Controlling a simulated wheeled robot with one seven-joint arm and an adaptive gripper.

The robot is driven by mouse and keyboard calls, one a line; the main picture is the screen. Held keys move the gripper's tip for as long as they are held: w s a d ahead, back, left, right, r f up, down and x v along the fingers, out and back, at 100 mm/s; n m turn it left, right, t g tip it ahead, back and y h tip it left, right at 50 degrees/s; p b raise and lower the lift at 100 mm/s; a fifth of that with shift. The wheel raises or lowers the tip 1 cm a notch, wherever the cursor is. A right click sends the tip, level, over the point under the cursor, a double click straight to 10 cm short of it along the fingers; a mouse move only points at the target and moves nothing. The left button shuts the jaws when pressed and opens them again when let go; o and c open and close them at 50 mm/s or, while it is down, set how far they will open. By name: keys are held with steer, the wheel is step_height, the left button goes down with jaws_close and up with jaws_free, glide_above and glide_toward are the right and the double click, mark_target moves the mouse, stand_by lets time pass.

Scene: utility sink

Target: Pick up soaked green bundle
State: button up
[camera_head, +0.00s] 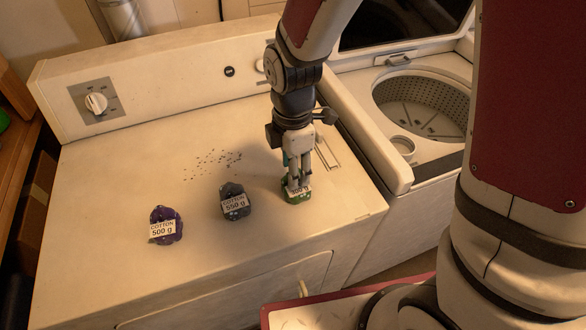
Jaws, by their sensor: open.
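The green bundle (297,197) sits on the white machine top, right of the other two bundles. It carries a white label, partly covered, on which "500 g" or a similar figure shows. My gripper (298,181) points down right over it, with its fingertips at the bundle's top. The jaws are open. The fingers hide part of the bundle, and I cannot tell whether they touch it.
A dark grey bundle labelled "COTTON 550 g" (235,203) and a purple bundle labelled "COTTON 500 g" (165,226) lie to the left. Dark specks (217,160) are scattered behind them. An open washer drum (425,104) is at the right. The front left top is clear.

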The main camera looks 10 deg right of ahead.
steer(key=shift+f, duration=0.35)
steer(key=shift+c, duration=0.6)
jaws_close()
steer(key=shift+r, duration=0.1)
